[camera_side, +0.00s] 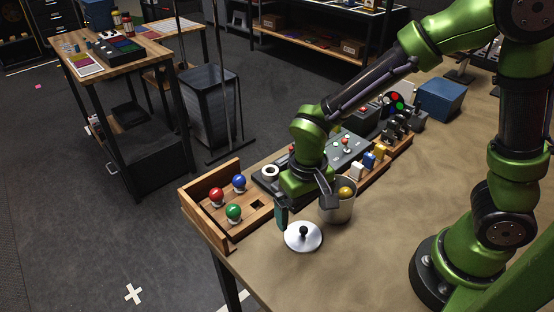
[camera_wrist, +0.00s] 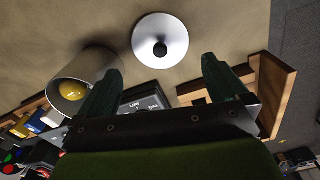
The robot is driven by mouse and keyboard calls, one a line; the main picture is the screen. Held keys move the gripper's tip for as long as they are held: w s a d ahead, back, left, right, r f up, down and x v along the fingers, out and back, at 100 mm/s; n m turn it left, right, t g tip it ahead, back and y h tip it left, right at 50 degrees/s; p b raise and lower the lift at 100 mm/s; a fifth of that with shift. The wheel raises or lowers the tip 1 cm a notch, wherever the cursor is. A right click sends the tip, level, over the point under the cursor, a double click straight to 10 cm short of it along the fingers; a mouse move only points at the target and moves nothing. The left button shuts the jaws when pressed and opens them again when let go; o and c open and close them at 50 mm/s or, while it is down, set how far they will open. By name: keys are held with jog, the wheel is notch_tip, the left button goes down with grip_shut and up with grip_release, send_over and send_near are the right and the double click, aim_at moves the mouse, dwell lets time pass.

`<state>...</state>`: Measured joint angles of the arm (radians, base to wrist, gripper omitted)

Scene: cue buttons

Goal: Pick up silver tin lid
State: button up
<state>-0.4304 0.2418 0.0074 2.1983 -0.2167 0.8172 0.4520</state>
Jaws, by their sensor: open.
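The silver tin lid (camera_side: 304,237) is a round shiny disc with a black knob, lying flat on the table near its front edge. It also shows in the wrist view (camera_wrist: 174,34), with the dark knob in its middle. My gripper (camera_side: 306,207) is open and empty, above and just behind the lid in the side view. In the wrist view its two fingers (camera_wrist: 160,78) are spread apart, with the lid beyond their tips and not between them. A silver tin (camera_side: 338,205) stands open next to the gripper with a yellow ball (camera_side: 346,192) inside.
A wooden tray (camera_side: 208,222) with red, blue and green balls stands to the left. A grey button panel (camera_side: 345,149) and a wooden rack (camera_side: 390,157) with coloured blocks are behind. A blue box (camera_side: 441,99) is farther back. Table right of the lid is clear.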

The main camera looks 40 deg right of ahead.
aim_at(303, 227)
jog(key=shift+s+a+f, duration=0.1)
jog(key=shift+f, duration=1.4)
jog(key=shift+s+a+f, duration=0.1)
jog(key=shift+f, duration=1.35)
jog(key=c, duration=0.7)
jog(key=shift+r, duration=0.1)
jog(key=r, duration=0.9)
jog(key=shift+w+d+r, duration=0.2)
jog(key=shift+d, duration=0.05)
jog(key=d+r, duration=0.6)
jog(key=d, duration=0.5)
jog(key=shift+s+a+f, duration=0.1)
jog(key=shift+s+f, duration=0.05)
jog(key=shift+f, duration=1.45)
jog(key=shift+s+a+f, duration=0.1)
jog(key=shift+f, duration=1.5)
